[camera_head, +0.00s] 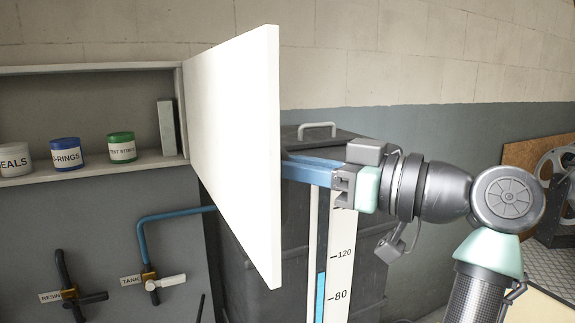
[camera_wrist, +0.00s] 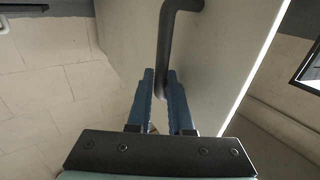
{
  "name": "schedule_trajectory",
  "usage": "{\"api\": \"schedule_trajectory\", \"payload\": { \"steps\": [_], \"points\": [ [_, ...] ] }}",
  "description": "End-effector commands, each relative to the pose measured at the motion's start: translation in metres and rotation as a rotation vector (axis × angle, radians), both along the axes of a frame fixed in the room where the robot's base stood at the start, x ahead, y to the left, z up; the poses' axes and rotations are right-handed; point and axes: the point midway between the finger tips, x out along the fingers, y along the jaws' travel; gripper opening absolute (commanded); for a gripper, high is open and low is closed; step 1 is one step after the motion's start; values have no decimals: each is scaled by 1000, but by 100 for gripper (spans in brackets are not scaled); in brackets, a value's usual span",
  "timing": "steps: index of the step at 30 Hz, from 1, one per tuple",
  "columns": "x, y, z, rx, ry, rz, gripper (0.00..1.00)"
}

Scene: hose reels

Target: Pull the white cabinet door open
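The white cabinet door (camera_head: 235,140) stands swung well out from the open cabinet (camera_head: 90,110), its free edge towards the head camera. In the wrist view the door (camera_wrist: 225,60) fills the middle and right, with a dark bar handle (camera_wrist: 165,45) on its face. My gripper (camera_wrist: 162,78) has its two blue fingers on either side of the handle's lower part, with little or no gap, so it looks shut on it. In the head view my gripper (camera_head: 300,170) is to the right of the door, its fingertips and the handle hidden behind the panel.
Several labelled jars, such as the blue-lidded one (camera_head: 66,154), stand on the cabinet shelf. Valves (camera_head: 150,280) and a blue pipe (camera_head: 165,216) are below. A dark lidded bin (camera_head: 380,260) and a level gauge (camera_head: 340,260) stand behind my arm. A reel (camera_head: 560,165) is at right.

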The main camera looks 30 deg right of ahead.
Motion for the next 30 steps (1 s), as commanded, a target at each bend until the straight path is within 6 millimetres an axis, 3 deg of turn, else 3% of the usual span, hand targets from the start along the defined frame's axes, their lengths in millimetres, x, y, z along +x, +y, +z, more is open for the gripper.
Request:
{"api": "schedule_trajectory", "payload": {
  "steps": [17, 30],
  "points": [
    [-5, -3, -1, -1, 0, 0, 30],
    [-83, -43, -3, -3, -1, -3, 30]
  ]
}}
